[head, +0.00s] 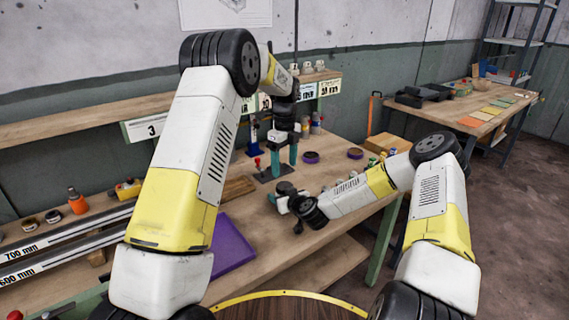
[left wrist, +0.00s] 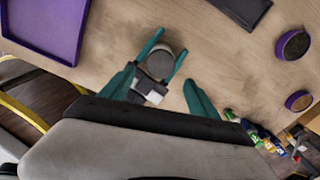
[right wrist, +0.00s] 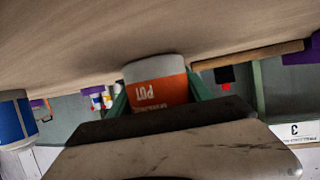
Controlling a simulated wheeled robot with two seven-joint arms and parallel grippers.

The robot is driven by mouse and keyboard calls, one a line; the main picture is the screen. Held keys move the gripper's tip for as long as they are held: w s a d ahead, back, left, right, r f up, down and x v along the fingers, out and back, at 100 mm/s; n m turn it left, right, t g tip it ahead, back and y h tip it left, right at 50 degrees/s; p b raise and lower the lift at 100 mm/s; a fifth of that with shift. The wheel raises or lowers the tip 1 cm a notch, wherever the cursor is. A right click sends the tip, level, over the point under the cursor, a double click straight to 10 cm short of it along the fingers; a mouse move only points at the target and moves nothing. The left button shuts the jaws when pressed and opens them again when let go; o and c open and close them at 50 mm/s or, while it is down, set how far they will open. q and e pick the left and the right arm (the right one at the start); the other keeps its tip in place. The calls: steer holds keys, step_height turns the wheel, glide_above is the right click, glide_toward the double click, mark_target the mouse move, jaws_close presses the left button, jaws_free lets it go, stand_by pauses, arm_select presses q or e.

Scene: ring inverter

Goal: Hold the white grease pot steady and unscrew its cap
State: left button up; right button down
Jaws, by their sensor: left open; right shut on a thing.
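The white grease pot (right wrist: 155,72) with an orange label sits between the teal fingers of my right gripper (right wrist: 158,98), which is shut on its body. The right wrist view is upside down, with the pot's base close to the bench. In the left wrist view, the pot's round grey cap (left wrist: 160,64) shows from above between the right gripper's fingers. My left gripper (left wrist: 160,92) is open, its fingers spread to either side just short of the cap. In the head view, my left gripper (head: 284,160) points down above and beyond the pot, which is small and partly hidden there.
A purple tray (head: 232,250) lies on the bench to the left. Two purple round containers (head: 311,157) (head: 355,154) stand to the right. Bottles and small parts line the back. Long metal rails (head: 70,240) lie at the far left. Bare wood surrounds the pot.

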mark_target(285, 185)
arm_select(q)
steer(key=m, duration=0.6)
steer(key=shift+f+m, duration=0.1)
steer(key=shift+m, duration=0.6)
step_height(285, 185, down, 8)
steer(key=shift+r, duration=0.15)
steer(key=c, duration=1.5)
steer(key=n, duration=0.6)
steer(key=shift+n, duration=0.4)
steer(key=o, duration=1.6)
steer(key=shift+c, duration=0.2)
